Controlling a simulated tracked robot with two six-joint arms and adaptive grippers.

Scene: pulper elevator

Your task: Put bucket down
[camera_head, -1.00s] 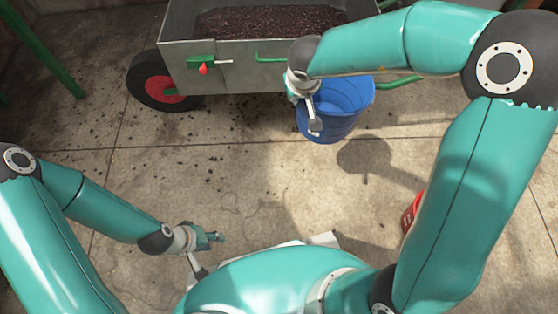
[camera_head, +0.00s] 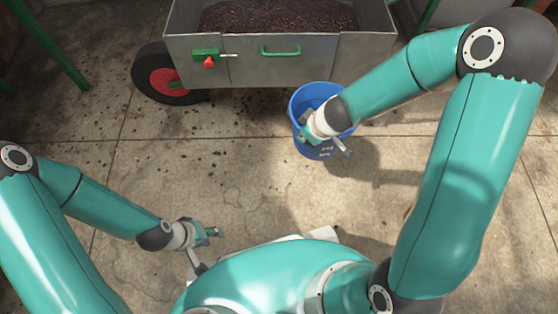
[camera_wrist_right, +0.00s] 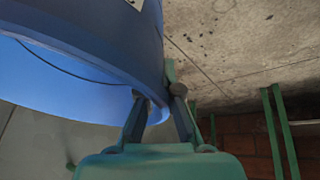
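The blue bucket (camera_head: 299,100) is in front of the metal cart in the head view, partly covered by my right gripper. My right gripper (camera_head: 330,138) is at the bucket's near right side. In the right wrist view the bucket (camera_wrist_right: 90,65) fills the upper left, and my right gripper (camera_wrist_right: 160,112) has its fingers on both sides of the bucket's rim. Whether the bucket's bottom touches the floor cannot be told. My left gripper (camera_head: 208,235) is empty at the lower left, away from the bucket; its finger opening is too small to judge.
The grey metal cart (camera_head: 250,66), full of dark material (camera_head: 280,15), stands behind the bucket, with a red-hubbed wheel (camera_head: 168,75) at its left. The concrete floor (camera_head: 250,170) between the cart and me is clear apart from dark crumbs. Green bars (camera_head: 50,45) stand at the upper left.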

